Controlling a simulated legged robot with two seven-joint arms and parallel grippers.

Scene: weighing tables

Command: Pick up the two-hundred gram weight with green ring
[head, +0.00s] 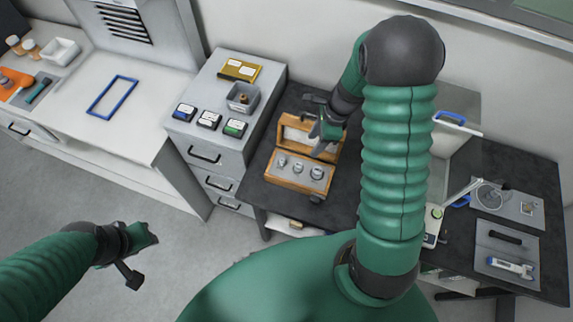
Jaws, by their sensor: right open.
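Several small metal weights stand in a row in the front part of an open wooden box (292,187) on the dark table. Three silver ones show clearly: a left weight (282,161), a middle weight (299,169) and a right weight (317,173). They are too small to tell which bears a green ring. My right gripper (318,146) is open just above the back of the box, behind the weights, and hides part of the box. My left gripper (136,252) is over the floor at the lower left, away from the tables; its jaw opening is unclear.
Left of the box stands a grey drawer cabinet (205,155) with labelled blocks, a grey bin (243,97) and a yellow case (239,69). A blue frame (112,96) lies on the white bench. At right are a magnifier (490,195) and grey mats. My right arm hides the table's middle.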

